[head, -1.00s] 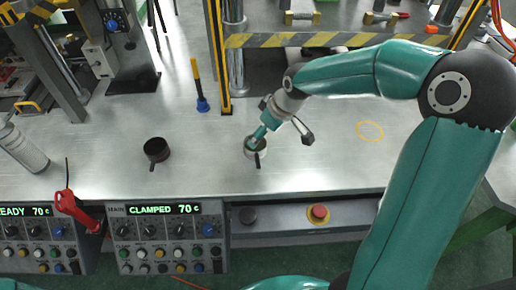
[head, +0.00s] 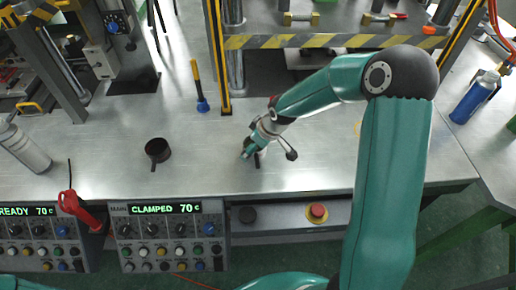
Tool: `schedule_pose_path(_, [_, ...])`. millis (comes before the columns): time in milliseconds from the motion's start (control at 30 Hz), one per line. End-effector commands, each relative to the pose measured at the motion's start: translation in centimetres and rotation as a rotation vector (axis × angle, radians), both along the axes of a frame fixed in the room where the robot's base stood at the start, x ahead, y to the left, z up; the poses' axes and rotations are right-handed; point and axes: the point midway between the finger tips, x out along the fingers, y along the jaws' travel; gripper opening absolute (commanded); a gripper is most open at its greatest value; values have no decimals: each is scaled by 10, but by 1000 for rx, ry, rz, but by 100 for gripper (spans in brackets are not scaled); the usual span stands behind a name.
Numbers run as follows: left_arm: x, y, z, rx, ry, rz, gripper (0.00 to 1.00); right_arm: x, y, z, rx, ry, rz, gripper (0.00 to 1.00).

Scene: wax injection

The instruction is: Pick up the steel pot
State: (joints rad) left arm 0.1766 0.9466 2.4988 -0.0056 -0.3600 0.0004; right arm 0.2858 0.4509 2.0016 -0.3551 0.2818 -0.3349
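The steel pot is almost wholly hidden under my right gripper (head: 250,149). Only its short dark handle (head: 257,160) shows, pointing to the near side of the steel bench. My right gripper reaches down from the right at the pot's place, its fingertips by the handle. Whether the fingers touch the pot, and whether they are open or shut, I cannot tell. My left gripper is not in view.
A dark pot (head: 157,149) stands to the left on the bench (head: 205,165). Further left is a grey bottle (head: 25,149). A blue-tipped tool (head: 202,104) stands behind. A blue bottle (head: 474,97) is at the right. Control panels (head: 168,235) line the front.

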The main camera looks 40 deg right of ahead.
Motion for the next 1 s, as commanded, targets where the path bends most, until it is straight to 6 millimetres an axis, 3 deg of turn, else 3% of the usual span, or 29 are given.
schedule_pose_path(67, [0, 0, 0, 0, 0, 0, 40, 0, 0, 0, 0, 0, 0, 95])
schedule_pose_path(433, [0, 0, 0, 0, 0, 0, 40, 0, 0, 0, 0, 0, 1, 33])
schedule_pose_path(767, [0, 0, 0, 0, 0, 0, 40, 0, 0, 3, -1, -1, 1, 31])
schedule_pose_path(1000, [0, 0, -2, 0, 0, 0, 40, 1, -1, 21, -2, -5, 0, 31])
